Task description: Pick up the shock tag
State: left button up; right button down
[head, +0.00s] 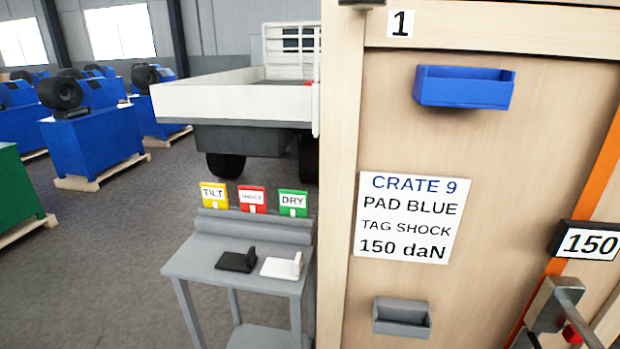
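The shock tag is the red tag (252,198) in the middle of a row of three on the raised back ledge of a small grey table (190,262). Its white label has small lettering that looks like "SHOCK". A yellow TILT tag (213,195) stands to its left and a green DRY tag (293,203) to its right. All three stand upright. Neither of my grippers shows in the head view.
A black angled pad (237,262) and a white one (282,267) lie on the tabletop. A tall wooden crate (500,170) with a CRATE 9 sign (408,217) stands close at right. A truck (235,100) is behind; open floor lies left.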

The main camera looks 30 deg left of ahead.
aim_at(252, 199)
jog(key=u, duration=1.4)
